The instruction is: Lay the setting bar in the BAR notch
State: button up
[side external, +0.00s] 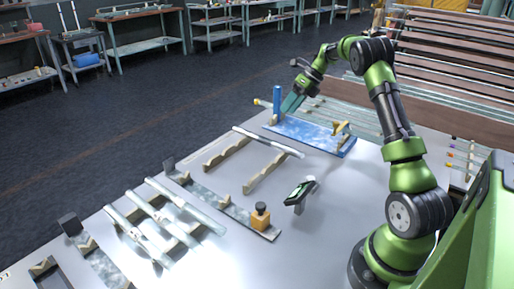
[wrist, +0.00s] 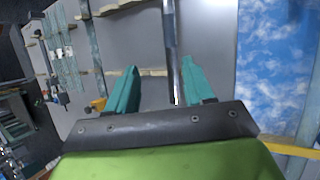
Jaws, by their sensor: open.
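A long shiny bar (side external: 268,142), which looks like the setting bar, lies across two pale notched wooden supports (side external: 264,172) in the middle of the table. In the wrist view the bar (wrist: 171,45) runs down between the finger outlines, closer to the right finger. My gripper (side external: 292,103) has teal fingers and is by the blue post, above the far left part of the blue fixture and apart from the bar. In the wrist view my gripper (wrist: 159,88) has its fingers wide apart and empty. I cannot read any label that marks the BAR notch.
The blue speckled board (side external: 300,131) carries a blue post (side external: 277,101) and a yellow notched piece (side external: 341,130). Several glass tubes (side external: 157,213) rest on rails at front left. The front right tabletop is clear.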

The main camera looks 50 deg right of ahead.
jog(key=s+a+r+n+h, duration=0.1)
jog(key=s+a+r+n, duration=0.2)
jog(key=a+r+n, duration=0.55)
jog(key=s+a+r+n, duration=0.25)
jog(key=a+n, duration=0.35)
jog(key=a, duration=0.5)
jog(key=s+a+f+n+t+h, duration=0.1)
jog(key=s+a+n+t+h, duration=0.1)
jog(key=s+a+n, duration=1.1)
jog(key=s+n, duration=0.2)
jog(key=n, duration=0.2)
jog(key=shift+s+a+f+n+t, duration=0.25)
jog(key=shift+a+f+n+t, duration=0.05)
jog(key=shift+a+f+n, duration=0.1)
